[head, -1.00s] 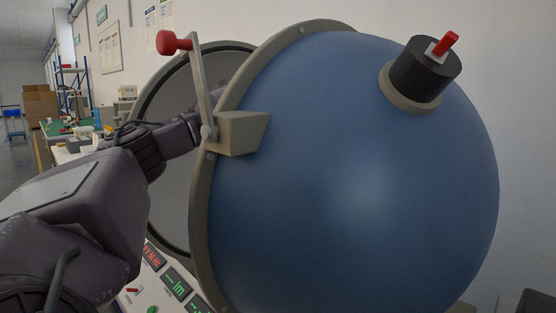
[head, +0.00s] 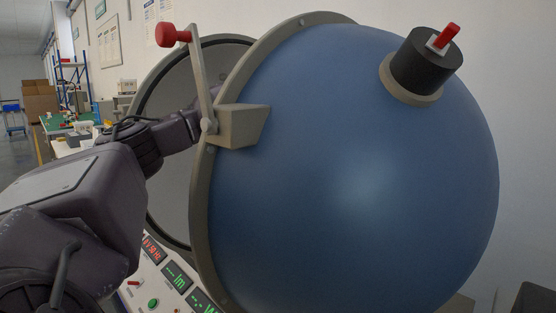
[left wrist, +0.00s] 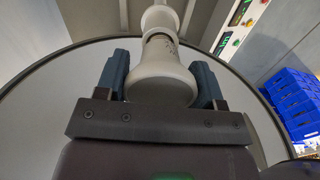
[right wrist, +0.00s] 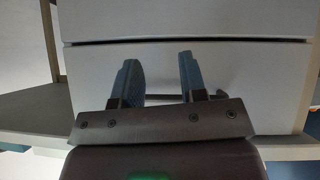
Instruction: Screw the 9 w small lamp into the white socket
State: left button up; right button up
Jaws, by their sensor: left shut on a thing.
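My left gripper (left wrist: 160,82) is shut on a white lamp (left wrist: 162,80), with one blue-grey finger on each side of its wide body. The lamp's narrow end points at the white socket (left wrist: 160,18) at the top of the left wrist view. The two are in line and look to meet, but I cannot tell how far the lamp sits in it. In the head view my left arm reaches into the open sphere, and the gripper, lamp and socket are hidden. My right gripper (right wrist: 160,75) is open and empty, facing a pale cabinet front.
The big blue sphere (head: 350,180) fills the head view, its open grey lid (head: 172,190) behind my left arm. A red-knobbed latch (head: 198,80) stands at the rim. A panel with lit displays (head: 178,277) is below. Blue crates (left wrist: 293,97) stand at right in the left wrist view.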

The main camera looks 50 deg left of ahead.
pick_arm(q)
jog(key=shift+f, duration=0.15)
jog(key=o, duration=1)
